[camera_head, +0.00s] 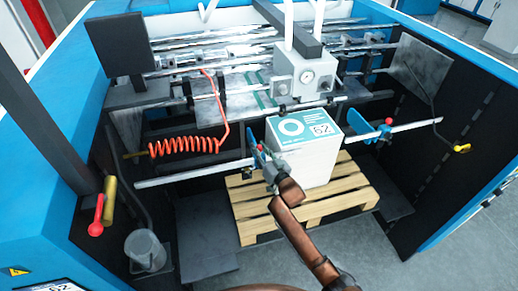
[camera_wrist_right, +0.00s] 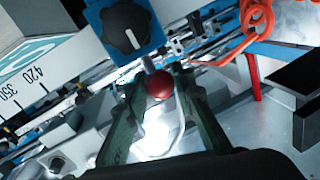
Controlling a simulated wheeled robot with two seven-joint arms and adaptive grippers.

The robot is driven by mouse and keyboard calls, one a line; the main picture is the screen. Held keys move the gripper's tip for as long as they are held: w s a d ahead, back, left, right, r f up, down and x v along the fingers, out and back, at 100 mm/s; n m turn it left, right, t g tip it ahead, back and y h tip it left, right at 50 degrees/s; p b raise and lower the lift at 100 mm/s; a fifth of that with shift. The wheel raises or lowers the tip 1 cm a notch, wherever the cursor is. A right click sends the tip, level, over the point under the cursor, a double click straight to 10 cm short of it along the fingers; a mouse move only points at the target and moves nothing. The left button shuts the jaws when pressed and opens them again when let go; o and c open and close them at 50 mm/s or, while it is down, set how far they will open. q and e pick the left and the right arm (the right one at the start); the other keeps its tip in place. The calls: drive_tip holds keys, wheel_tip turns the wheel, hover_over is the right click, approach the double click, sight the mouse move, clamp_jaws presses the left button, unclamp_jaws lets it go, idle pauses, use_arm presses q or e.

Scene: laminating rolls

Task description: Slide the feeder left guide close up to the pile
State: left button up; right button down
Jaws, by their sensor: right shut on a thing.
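The pile (camera_head: 318,158) is a white block of sheets with a teal-printed top, standing on a wooden pallet (camera_head: 250,224). The feeder left guide (camera_head: 254,163) is a small blue piece on the silver cross bar, by the pile's left side. In the right wrist view the guide (camera_wrist_right: 118,45) shows a black dial and a red ball knob (camera_wrist_right: 159,84). My right gripper (camera_head: 270,172) is shut on the guide at this knob; its green fingers flank it in the wrist view (camera_wrist_right: 157,92). Fingers partly hide the contact. I cannot tell whether guide and pile touch. My left gripper is out of view.
A blue right guide (camera_head: 368,138) sits on the bar at the pile's right. A coiled orange hose (camera_head: 185,146) hangs at the left above the bar. The feeder head (camera_head: 305,75) stands above the pile. A grey cup (camera_head: 145,250) is at the lower left.

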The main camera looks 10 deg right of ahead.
drive_tip(key=d+p, duration=0.2)
drive_tip(key=d, duration=0.9)
drive_tip(key=shift+w, duration=0.2)
drive_tip(key=c, duration=1.6)
unclamp_jaws()
drive_tip(key=shift+a, duration=0.1)
drive_tip(key=v, duration=1.2)
